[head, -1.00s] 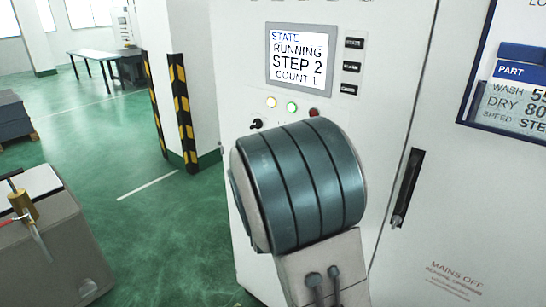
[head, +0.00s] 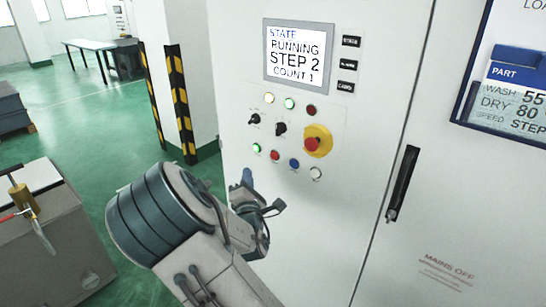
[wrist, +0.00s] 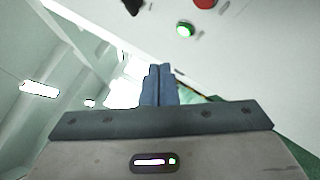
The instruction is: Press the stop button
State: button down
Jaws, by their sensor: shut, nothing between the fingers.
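The control panel has a lower row of buttons: a lit green button (head: 257,148), a small red button (head: 275,155), a blue button (head: 294,163) and a white button (head: 316,173). A large red mushroom button (head: 312,144) on a yellow base sits above the row to the right. The labels are too small to read. My gripper (head: 248,178) is shut and empty, just below the green and red buttons in the head view. In the wrist view its blue fingers (wrist: 158,85) are together, with the green button (wrist: 184,30) and a red button (wrist: 205,3) beyond.
The screen (head: 298,54) reads RUNNING, STEP 2, COUNT 1. Two black selector switches (head: 280,129) are above the button row. A black door handle (head: 403,184) is to the right. A grey box (head: 60,235) with a brass valve stands at left. Green floor is open behind.

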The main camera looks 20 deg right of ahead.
aim_at(274, 156)
jog(key=w+d+b, duration=0.1)
jog(key=w+d, duration=0.4)
jog(key=d, duration=0.2)
dwell(0.3)
jog(key=shift+w, duration=0.1)
dwell(1.8)
jog(key=shift+w+d+b, duration=0.2)
jog(key=shift+d+b, duration=0.15)
jog(key=shift+b, duration=0.05)
jog(key=shift+w+d, duration=0.25)
jog(key=shift+d, duration=0.15)
dwell(0.8)
jog(key=shift+a, duration=0.15)
jog(key=shift+s+a+b, duration=0.35)
jog(key=shift+s+a, duration=0.15)
jog(key=shift+a, duration=0.05)
